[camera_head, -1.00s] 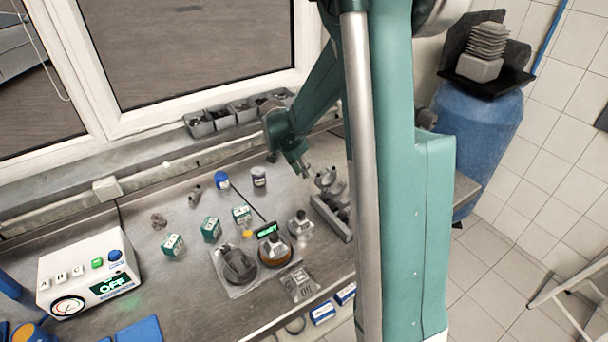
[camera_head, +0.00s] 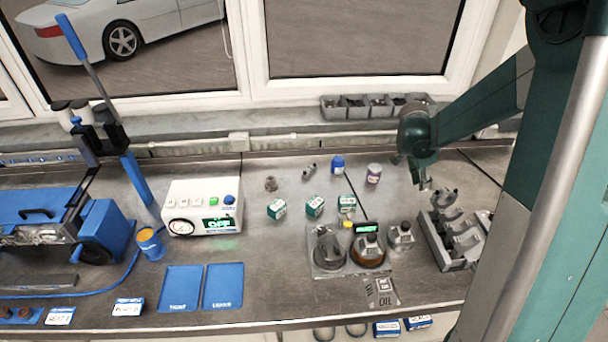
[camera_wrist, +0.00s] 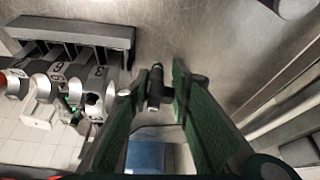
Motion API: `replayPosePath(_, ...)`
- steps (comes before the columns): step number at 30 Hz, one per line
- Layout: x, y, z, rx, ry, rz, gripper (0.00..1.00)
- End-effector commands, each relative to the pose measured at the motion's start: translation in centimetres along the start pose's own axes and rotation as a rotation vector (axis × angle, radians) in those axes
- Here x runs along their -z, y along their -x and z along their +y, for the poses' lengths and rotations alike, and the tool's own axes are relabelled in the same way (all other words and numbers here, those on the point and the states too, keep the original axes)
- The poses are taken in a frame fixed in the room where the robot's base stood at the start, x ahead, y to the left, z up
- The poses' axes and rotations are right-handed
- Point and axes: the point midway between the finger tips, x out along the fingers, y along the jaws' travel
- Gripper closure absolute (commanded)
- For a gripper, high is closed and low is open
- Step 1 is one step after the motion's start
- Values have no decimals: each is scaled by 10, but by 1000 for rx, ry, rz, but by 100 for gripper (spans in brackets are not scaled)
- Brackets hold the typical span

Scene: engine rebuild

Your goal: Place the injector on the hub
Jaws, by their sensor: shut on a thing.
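My gripper (camera_head: 424,184) hangs above the right part of the steel bench, just above and behind a grey engine block part (camera_head: 443,238). In the wrist view my gripper (camera_wrist: 158,90) has its green fingers on both sides of a small dark cylindrical piece, which I take to be the injector (camera_wrist: 155,88). It is held clear of the bench. A similar small grey piece (camera_head: 309,171) lies at the back of the bench. I cannot tell which thing is the hub; a white control box (camera_head: 190,215) with a green display stands left of centre.
Green boxes (camera_head: 315,207), a blue-capped jar (camera_head: 337,166) and a pale can (camera_head: 373,174) stand mid-bench. Bottles (camera_head: 401,238) stand at front right. Blue mats (camera_head: 223,287) lie front centre; grey bins (camera_head: 335,108) line the sill. Bench between box and mats is clear.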

Motion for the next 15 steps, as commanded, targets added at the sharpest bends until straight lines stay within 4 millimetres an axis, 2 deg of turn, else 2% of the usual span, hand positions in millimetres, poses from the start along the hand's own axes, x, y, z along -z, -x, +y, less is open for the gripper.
replayPosePath(8,-16,10,-18,14,40,0,92)
replayPosePath(15,-52,31,-55,43,128,-1,92)
